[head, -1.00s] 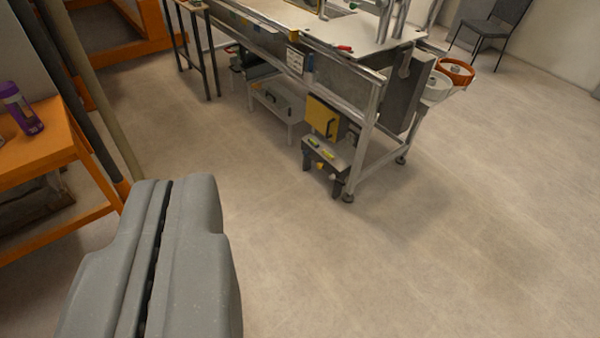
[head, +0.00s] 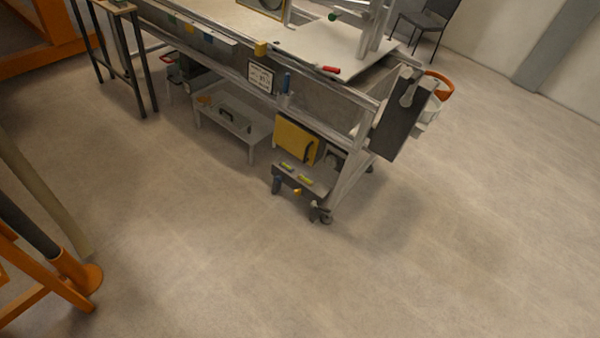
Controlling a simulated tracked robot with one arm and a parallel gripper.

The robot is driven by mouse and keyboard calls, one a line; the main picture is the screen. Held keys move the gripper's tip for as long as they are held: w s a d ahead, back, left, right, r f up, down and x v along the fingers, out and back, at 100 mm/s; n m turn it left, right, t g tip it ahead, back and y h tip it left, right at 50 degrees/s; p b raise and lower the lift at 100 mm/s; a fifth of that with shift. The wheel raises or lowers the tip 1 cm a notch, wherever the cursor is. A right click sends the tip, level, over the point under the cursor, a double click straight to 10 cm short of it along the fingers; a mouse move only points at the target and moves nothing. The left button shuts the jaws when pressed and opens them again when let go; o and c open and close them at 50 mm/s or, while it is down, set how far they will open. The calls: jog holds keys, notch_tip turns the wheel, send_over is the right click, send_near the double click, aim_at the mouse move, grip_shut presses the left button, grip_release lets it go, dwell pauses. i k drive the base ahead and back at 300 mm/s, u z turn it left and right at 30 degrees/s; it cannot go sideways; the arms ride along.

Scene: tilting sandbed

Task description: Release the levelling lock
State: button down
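The sandbed (head: 232,57) is a long metal-framed bench across the upper middle of the head view. A red handle (head: 331,69) lies at its near edge, by a pale flat plate (head: 322,48). A yellow box (head: 297,138) with a dark curved handle is under its right end. Below the box, a small dark stand (head: 300,182) carries two yellow-green vials, perhaps spirit levels, and has blue and yellow knobs. I cannot tell which part is the levelling lock. My gripper is not in view.
A low grey table (head: 235,125) with a dark handled object stands under the bench. A white sign (head: 260,78) hangs on its side. An orange frame (head: 45,285) with posts stands at the lower left. A dark chair (head: 424,22) is at the back. The floor in front and right is clear.

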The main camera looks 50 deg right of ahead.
aim_at(321, 208)
jog(key=z, duration=0.35)
jog(key=i, duration=1.15)
jog(key=z, duration=1.2)
jog(key=i, duration=0.7)
jog(key=z, duration=0.35)
jog(key=k, duration=0.85)
jog(key=z, duration=0.2)
jog(key=i, duration=0.8)
jog(key=u, duration=0.05)
